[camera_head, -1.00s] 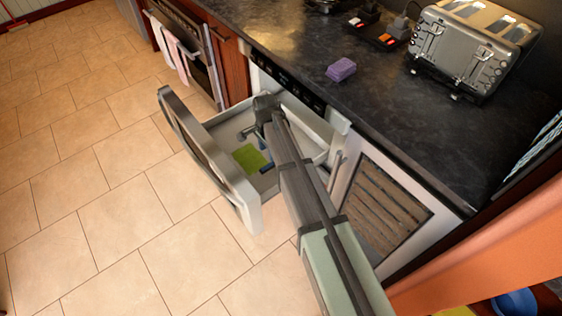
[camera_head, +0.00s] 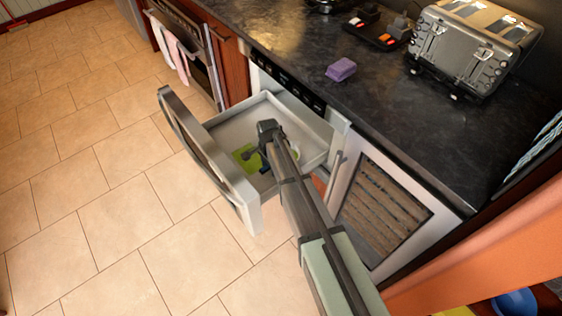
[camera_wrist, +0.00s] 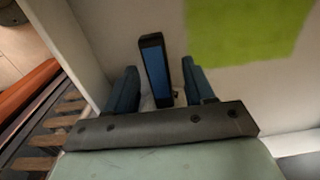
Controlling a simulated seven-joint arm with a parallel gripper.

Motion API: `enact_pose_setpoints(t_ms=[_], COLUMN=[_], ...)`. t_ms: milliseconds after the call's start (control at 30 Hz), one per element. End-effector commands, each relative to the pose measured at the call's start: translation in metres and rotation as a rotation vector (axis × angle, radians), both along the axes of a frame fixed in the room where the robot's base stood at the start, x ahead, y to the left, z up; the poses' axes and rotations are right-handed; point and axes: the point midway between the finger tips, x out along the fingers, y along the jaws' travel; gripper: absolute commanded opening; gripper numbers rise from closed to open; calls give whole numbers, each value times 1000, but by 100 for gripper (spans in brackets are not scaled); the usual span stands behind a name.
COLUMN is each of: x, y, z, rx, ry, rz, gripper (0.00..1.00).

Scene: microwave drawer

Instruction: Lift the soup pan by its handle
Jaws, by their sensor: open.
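I cannot make out a whole soup pan in either view. My gripper (camera_head: 258,158) is down inside the pulled-out drawer (camera_head: 228,126). In the wrist view its two dark blue fingers (camera_wrist: 162,88) are apart. A narrow bar (camera_wrist: 155,68) with black edges and a blue face stands between them, with a gap visible on each side. I cannot tell whether this bar is the pan's handle. A flat bright green thing (camera_head: 243,154) lies on the drawer floor beside my gripper, and it also shows in the wrist view (camera_wrist: 245,28). My arm hides part of the drawer.
The drawer's front panel (camera_head: 215,165) stands out over the tiled floor. The drawer walls are close around my gripper. A dark counter (camera_head: 400,130) above holds a purple sponge (camera_head: 341,69) and a toaster (camera_head: 473,48). A slatted cabinet door (camera_head: 384,205) is to the right.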

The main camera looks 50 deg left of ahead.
Motion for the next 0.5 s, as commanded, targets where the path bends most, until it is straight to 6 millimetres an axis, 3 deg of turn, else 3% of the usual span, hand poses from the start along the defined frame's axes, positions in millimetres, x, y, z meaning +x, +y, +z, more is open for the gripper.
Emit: enact_pose_setpoints(t_ms=[267, 500], x=[0, 0], y=[0, 0], z=[-4, -4], rx=[2, 1], ry=[0, 0], rz=[0, 0], gripper=[52, 29])
